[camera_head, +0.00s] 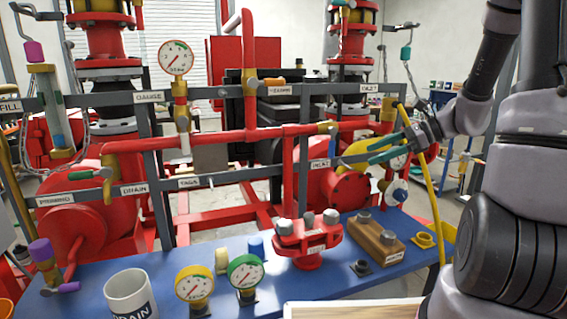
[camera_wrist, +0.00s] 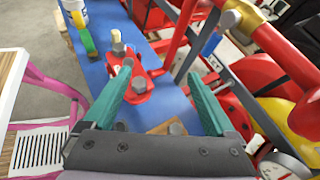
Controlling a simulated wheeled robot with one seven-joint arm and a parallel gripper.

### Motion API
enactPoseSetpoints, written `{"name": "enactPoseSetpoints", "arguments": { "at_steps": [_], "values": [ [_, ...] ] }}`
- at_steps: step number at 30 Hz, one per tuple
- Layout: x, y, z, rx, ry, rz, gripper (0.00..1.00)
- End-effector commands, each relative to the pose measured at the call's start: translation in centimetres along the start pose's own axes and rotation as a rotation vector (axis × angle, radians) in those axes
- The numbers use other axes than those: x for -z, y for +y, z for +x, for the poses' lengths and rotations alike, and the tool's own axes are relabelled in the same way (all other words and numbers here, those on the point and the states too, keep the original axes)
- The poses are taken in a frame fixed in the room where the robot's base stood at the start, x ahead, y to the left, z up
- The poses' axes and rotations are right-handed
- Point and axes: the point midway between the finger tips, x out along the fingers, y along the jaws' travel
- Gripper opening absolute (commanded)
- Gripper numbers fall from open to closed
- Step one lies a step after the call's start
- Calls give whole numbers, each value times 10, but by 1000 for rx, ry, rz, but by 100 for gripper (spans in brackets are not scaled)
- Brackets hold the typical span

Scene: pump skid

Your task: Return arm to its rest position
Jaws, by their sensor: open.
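My gripper (camera_head: 374,150) is at the right of the head view, raised in front of the red and grey pipe frame, above the blue bench. Its two green fingers point left. In the wrist view my gripper (camera_wrist: 160,72) has its fingers spread wide with nothing between them. Beyond them are the blue bench top and a red flanged part with bolts (camera_wrist: 142,84). My arm (camera_head: 470,110) is bent, reaching from the column at the right to the gripper.
The blue bench (camera_head: 330,283) carries a white mug (camera_head: 131,296), yellow (camera_head: 194,288) and green (camera_head: 245,275) gauges, a red flange (camera_head: 304,240) and a wooden bolt block (camera_head: 376,239). A yellow upright line (camera_head: 424,185) passes close to my gripper. Red pipes (camera_head: 290,180) stand left.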

Motion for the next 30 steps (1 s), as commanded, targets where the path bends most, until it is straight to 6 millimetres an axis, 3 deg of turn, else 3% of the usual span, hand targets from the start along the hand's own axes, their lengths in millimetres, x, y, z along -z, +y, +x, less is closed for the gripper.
{"name": "enactPoseSetpoints", "arguments": {
  "at_steps": [1,3,8,15,24,30],
  "values": [
    [-17,14,-2,-33,57,-103,91],
    [-31,32,-5,-78,136,-235,91],
    [-58,71,-19,-161,313,-544,91],
    [-90,114,-54,-226,574,-1007,91],
    [-121,145,-100,-216,838,-1468,91],
    [-128,151,-112,-205,902,-1571,91]
  ]
}}
